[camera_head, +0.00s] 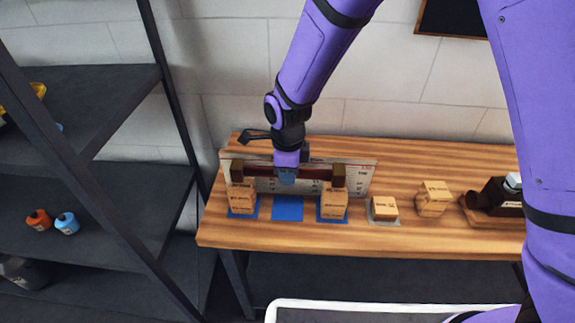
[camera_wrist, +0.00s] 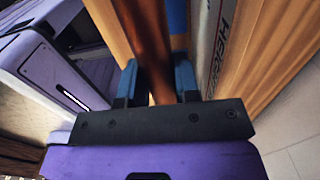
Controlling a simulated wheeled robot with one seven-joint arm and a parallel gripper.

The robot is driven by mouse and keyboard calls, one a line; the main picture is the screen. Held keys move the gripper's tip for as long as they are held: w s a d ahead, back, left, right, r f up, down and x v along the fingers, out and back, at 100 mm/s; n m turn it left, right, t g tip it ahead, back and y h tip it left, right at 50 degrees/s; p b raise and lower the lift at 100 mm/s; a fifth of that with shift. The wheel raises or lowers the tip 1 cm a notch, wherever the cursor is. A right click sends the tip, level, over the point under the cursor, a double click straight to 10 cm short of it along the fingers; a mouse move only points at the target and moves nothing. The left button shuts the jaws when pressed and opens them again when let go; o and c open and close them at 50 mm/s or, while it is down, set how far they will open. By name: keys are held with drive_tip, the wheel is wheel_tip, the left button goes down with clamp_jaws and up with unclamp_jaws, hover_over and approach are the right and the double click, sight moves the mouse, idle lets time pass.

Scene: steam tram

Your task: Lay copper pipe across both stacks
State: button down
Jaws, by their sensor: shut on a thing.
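The copper pipe (camera_head: 262,171) is a dark reddish bar with square brown end pieces. My gripper (camera_head: 287,177) is shut around its middle and holds it level. In the wrist view the pipe (camera_wrist: 152,45) runs between the blue fingers of my gripper (camera_wrist: 158,85). The left stack (camera_head: 242,198) and the right stack (camera_head: 333,204) are light wooden blocks, each on a blue mat. The pipe's ends are in line with the two stack tops. I cannot tell whether they touch. An empty blue mat (camera_head: 287,208) lies between the stacks.
A pale marked height board (camera_head: 366,176) stands close behind the pipe. Right of the stacks are a block on a grey mat (camera_head: 384,208), more blocks (camera_head: 434,198) and a dark model (camera_head: 495,198) on the wooden bench (camera_head: 420,245). A dark shelf rack (camera_head: 90,85) stands at the left.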

drive_tip(key=shift+f, duration=1.6)
drive_tip(key=shift+c, duration=0.8)
unclamp_jaws()
drive_tip(key=shift+w+r, duration=0.15)
drive_tip(key=shift+r, duration=0.05)
drive_tip(key=shift+c, duration=0.5)
drive_tip(key=shift+r, duration=1.2)
